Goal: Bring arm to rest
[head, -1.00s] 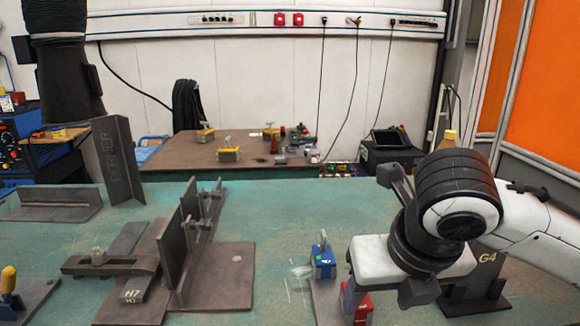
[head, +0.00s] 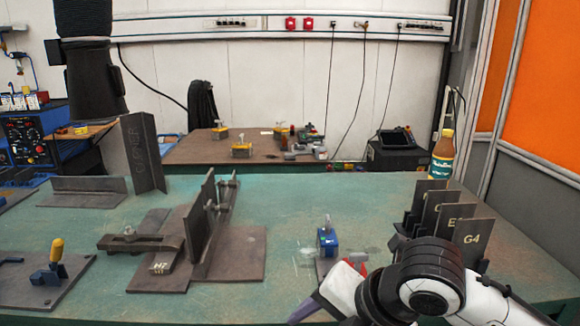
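My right arm comes in from the lower right. Its dark rounded joint and white links fill the lower right of the head view. The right gripper (head: 318,303) is low at the front edge of the picture, partly cut off and partly covered by its own arm; its opening cannot be made out. No held thing shows at it. My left gripper is not in view.
A blue block (head: 327,242) stands on a plate left of my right arm; a red patch (head: 362,295) shows beside the gripper. Labelled plates, including G4 (head: 473,245), stand close behind the arm.

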